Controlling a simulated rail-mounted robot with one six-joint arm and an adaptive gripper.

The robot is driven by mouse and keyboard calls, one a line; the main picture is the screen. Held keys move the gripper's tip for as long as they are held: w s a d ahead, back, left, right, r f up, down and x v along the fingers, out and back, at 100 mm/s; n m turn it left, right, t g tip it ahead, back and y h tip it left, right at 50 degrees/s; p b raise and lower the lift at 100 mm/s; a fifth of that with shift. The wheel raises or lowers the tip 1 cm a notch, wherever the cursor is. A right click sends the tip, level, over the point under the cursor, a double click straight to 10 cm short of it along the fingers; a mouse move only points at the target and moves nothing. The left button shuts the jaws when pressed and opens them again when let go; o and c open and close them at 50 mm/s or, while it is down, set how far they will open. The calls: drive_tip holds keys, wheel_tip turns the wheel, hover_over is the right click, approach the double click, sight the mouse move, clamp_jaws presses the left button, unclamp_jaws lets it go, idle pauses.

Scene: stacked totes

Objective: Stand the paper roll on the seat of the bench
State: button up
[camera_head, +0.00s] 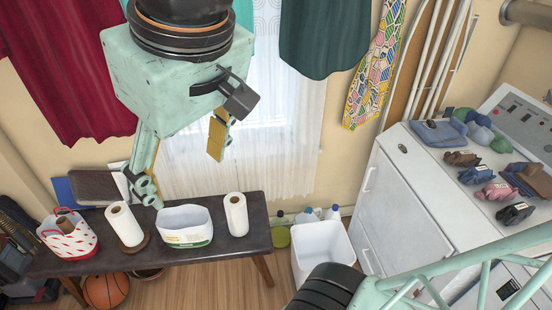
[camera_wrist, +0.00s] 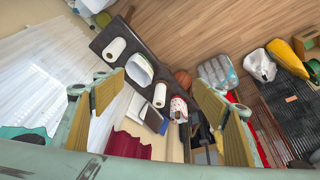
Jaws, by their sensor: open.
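The dark bench seat (camera_head: 205,247) bears two white paper rolls. One roll (camera_head: 124,224) leans slightly left in the picture beside a round brown base; I cannot tell whether it stands on that base. The other roll (camera_head: 236,214) stands at the right end. In the wrist view, the first roll (camera_wrist: 160,95) lies between the fingers, far below, and the other roll (camera_wrist: 114,49) is toward the upper left. My gripper (camera_head: 183,165) is open and empty, above the back of the bench. It also shows in the wrist view (camera_wrist: 158,95), fingers spread wide.
A white tub (camera_head: 184,234) stands between the rolls. A red-and-white bag (camera_head: 70,243) with a brown item stands at the left end. Books (camera_head: 97,186) are behind. A white bin (camera_head: 322,262) and a white cabinet (camera_head: 412,195) are to the right. A basketball (camera_head: 106,290) is below.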

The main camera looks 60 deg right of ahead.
drive_tip(key=shift+y, duration=0.3)
drive_tip(key=shift+s+a+r, duration=0.1)
drive_tip(key=shift+s+a, duration=0.35)
drive_tip(key=shift+s, duration=0.35)
drive_tip(key=shift+s+a+f, duration=0.1)
drive_tip(key=shift+s+a, duration=0.3)
drive_tip(key=shift+s, duration=0.45)
drive_tip(key=shift+s+a+r, duration=0.1)
drive_tip(key=shift+s+a, duration=0.35)
drive_tip(key=shift+s, duration=0.35)
